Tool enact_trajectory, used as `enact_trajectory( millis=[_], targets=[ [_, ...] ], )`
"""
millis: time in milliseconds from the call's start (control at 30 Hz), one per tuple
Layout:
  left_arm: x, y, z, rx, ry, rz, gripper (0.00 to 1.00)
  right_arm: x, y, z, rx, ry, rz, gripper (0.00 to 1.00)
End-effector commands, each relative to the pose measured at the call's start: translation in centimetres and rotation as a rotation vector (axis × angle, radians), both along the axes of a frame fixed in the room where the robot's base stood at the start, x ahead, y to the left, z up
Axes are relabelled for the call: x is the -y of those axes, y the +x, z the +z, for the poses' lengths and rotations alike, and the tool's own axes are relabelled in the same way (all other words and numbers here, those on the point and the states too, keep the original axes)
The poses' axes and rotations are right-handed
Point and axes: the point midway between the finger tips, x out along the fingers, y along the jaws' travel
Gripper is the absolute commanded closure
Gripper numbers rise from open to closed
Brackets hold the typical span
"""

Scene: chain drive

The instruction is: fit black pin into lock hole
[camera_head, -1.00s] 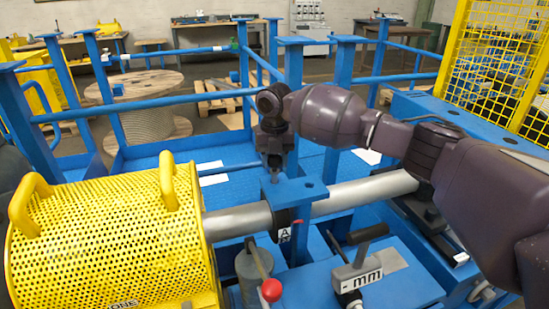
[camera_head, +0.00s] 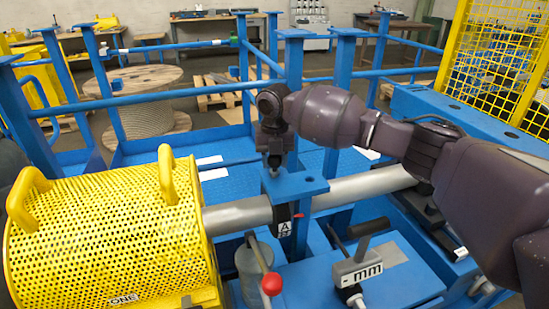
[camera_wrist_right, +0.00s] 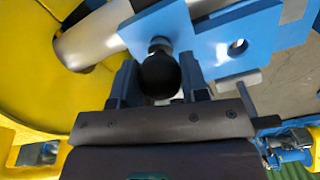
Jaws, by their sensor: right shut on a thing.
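My right gripper (camera_head: 273,172) points down over the left part of a blue bracket plate (camera_head: 290,190) that stands above the grey shaft. In the right wrist view its two fingers (camera_wrist_right: 160,82) are shut on the black pin (camera_wrist_right: 160,75), seen by its round black head. The pin's neck meets the blue plate (camera_wrist_right: 190,45); how deep it sits cannot be told. An open round hole (camera_wrist_right: 238,47) shows in the plate beside the pin; in the head view a dark hole (camera_head: 308,180) shows right of the gripper. My left gripper is not seen.
A yellow perforated guard (camera_head: 110,235) with handles covers the shaft's left end. A red-knobbed lever (camera_head: 271,284) and a grey block marked "mm" (camera_head: 358,270) stand in front of the bracket. Blue railings (camera_head: 180,97) and a yellow mesh guard (camera_head: 495,70) bound the space behind.

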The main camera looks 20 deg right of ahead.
Motion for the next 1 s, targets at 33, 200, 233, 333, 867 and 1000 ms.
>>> enact_trajectory(
  millis=[33,200,233,333,867,1000],
  targets=[
    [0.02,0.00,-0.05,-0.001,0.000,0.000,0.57,-0.02,0.01,-0.11,0.000,0.001,0.000,0.87],
    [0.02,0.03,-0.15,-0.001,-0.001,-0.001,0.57,-0.02,0.01,-0.46,0.000,0.000,0.000,0.87],
    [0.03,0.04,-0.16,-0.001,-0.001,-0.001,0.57,-0.01,0.00,-0.52,0.000,0.000,0.000,0.87],
    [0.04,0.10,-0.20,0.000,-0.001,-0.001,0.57,-0.01,-0.01,-0.73,0.000,0.000,0.000,0.87],
    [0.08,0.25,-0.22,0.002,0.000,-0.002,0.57,0.00,-0.01,-1.00,0.000,0.000,0.000,0.29],
    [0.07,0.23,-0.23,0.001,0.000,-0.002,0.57,0.01,-0.03,-1.05,-0.001,0.000,0.000,0.29]
  ],
)
